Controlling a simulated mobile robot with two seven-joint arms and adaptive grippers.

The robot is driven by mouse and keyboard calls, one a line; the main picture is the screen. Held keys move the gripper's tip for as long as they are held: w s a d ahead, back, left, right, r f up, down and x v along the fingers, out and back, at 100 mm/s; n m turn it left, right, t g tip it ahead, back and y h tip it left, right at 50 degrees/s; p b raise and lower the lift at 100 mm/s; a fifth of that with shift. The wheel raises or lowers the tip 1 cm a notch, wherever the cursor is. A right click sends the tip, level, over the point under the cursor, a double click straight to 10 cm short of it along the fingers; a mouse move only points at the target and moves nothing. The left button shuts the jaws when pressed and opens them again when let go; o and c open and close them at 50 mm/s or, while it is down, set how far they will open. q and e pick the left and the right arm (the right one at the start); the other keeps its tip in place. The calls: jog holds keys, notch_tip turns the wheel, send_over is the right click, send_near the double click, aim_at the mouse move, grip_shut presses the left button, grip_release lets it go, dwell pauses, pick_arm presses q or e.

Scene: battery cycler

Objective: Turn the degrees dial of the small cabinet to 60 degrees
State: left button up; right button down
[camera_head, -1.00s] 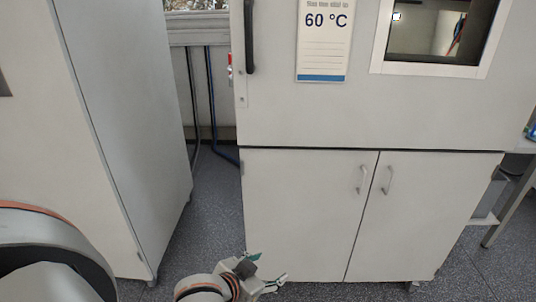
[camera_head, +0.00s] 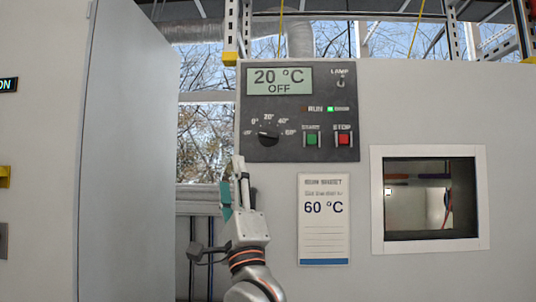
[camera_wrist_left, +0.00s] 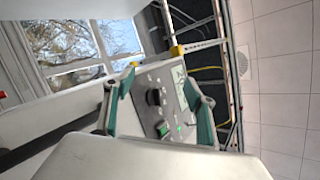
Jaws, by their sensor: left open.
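The black degrees dial (camera_head: 268,139) sits at the lower left of the dark control panel (camera_head: 290,101) on the cabinet front, with marks up to 60° around it. I cannot tell exactly where its pointer stands. The display (camera_head: 279,80) above reads 20 °C OFF. My left gripper (camera_head: 232,174) is open, pointing up, below and left of the dial in the head view. In the left wrist view the dial (camera_wrist_left: 153,97) shows between the two teal fingers (camera_wrist_left: 159,80), ahead of them and apart. My right gripper is not in view.
Green START (camera_head: 311,139) and red STOP (camera_head: 343,139) buttons sit right of the dial. A sheet (camera_head: 324,220) reading 60 °C hangs below the panel, beside a window (camera_head: 384,200) in the cabinet. A tall grey cabinet (camera_head: 125,150) stands at left.

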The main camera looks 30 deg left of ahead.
pick_arm(q)
jog(key=w+a+r+n+h, duration=0.3)
jog(key=r+n, duration=0.1)
jog(key=n, duration=0.5)
jog(key=n+t+h, duration=0.3)
jog(key=t+h, duration=0.1)
jog(key=h, duration=0.6)
send_near(268, 135)
jog(key=w, duration=0.2)
jog(key=x, duration=0.5)
jog(key=p+x, duration=0.1)
jog(key=x, duration=0.1)
jog(key=shift+a+r, duration=0.4)
jog(key=shift+a, duration=0.1)
jog(key=c, duration=1.1)
